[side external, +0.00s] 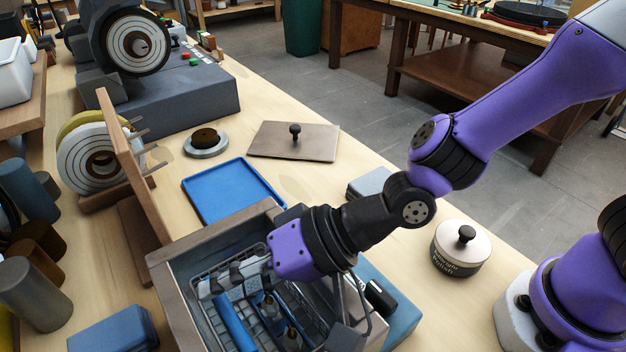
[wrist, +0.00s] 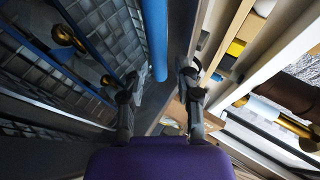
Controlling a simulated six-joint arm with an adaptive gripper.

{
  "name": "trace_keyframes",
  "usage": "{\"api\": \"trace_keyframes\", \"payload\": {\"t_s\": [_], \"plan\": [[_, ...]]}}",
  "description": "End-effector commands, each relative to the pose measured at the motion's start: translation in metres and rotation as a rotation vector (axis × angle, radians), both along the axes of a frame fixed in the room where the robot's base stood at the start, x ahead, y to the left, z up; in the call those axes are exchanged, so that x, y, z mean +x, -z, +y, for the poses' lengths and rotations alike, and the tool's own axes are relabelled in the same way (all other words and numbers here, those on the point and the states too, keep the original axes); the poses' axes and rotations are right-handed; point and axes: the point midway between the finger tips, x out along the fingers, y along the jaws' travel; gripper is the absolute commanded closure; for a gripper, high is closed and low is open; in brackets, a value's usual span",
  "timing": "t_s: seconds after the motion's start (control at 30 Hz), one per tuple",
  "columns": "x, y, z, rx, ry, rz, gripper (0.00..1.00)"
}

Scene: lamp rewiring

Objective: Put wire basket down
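The wire basket (side external: 318,309) sits inside a grey open-topped tank (side external: 172,285), with brass-coloured lamp parts (side external: 268,308) in it. It also shows in the wrist view (wrist: 97,35), on the left. A blue bar (side external: 236,325) runs along the basket's left side in the side view. My gripper (side external: 232,282) is low over the tank, near the far end of this bar. In the wrist view my gripper's fingers (wrist: 160,82) stand apart, with the blue bar (wrist: 157,42) between their lines and a gap on each side. Whether the basket rests on the tank floor is hidden.
A blue tray (side external: 233,191) lies empty behind the tank. A flat lid with a black knob (side external: 294,145) and a grinder (side external: 150,75) are farther back. A wooden stand with spools (side external: 118,165) rises at left. A round tin (side external: 461,249) stands at right.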

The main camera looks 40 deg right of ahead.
Motion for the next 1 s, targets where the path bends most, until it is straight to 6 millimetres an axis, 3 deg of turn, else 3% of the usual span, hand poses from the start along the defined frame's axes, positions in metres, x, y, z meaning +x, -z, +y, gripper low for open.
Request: {"api": "trace_keyframes", "payload": {"t_s": [0.37,0.8,1.0], "plan": [[0.000,-0.002,-0.001,0.000,0.000,0.000,0.53],[-0.022,-0.034,-0.047,0.003,0.003,-0.002,0.53],[-0.028,-0.039,-0.057,0.000,0.001,0.000,0.53]]}}
